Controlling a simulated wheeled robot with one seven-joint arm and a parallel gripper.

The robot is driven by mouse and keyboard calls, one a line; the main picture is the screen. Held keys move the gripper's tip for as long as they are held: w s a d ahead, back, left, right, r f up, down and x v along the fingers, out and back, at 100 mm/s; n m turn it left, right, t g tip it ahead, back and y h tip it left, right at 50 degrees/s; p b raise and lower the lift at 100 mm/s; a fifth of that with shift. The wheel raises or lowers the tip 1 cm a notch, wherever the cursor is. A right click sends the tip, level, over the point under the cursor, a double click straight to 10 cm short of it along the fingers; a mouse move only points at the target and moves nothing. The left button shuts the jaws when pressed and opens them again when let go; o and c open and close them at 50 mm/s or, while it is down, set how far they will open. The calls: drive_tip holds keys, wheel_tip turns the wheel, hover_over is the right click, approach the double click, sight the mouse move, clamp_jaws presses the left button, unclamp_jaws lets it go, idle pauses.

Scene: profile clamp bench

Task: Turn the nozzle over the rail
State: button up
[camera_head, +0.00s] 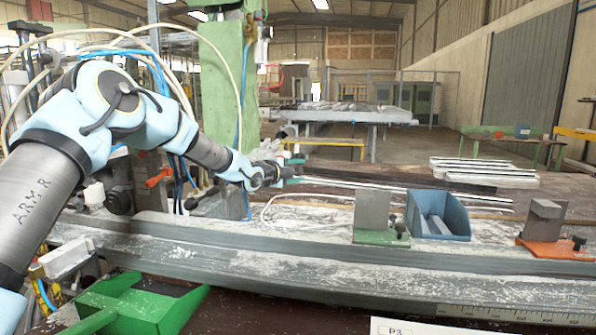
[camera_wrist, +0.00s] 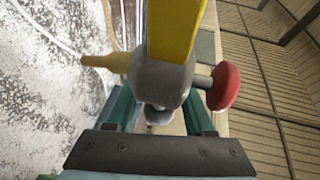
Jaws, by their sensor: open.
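The nozzle (camera_wrist: 160,80) shows in the wrist view as a grey rounded body under a yellow bar (camera_wrist: 172,28). A tan tip (camera_wrist: 98,60) points left from it, and a red knob (camera_wrist: 224,86) sticks out to the right. My gripper (camera_wrist: 157,104) is open, with its green fingers on either side of the nozzle's lower part; I cannot tell if they touch it. In the head view, my gripper (camera_head: 293,170) is above the far side of the bench, and the nozzle is hard to make out there. The long grey rail (camera_head: 300,262) runs across the front, dusted white.
A green block clamp (camera_head: 372,222), a blue bin (camera_head: 438,214) and an orange block clamp (camera_head: 548,230) stand along the bench to the right. A green tray (camera_head: 135,305) is at the front left. Thin rods (camera_head: 390,187) lie behind. A green column (camera_head: 222,70) rises behind my arm.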

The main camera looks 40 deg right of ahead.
clamp_jaws()
idle(0.3)
drive_tip(key=shift+s, duration=0.15)
idle(0.9)
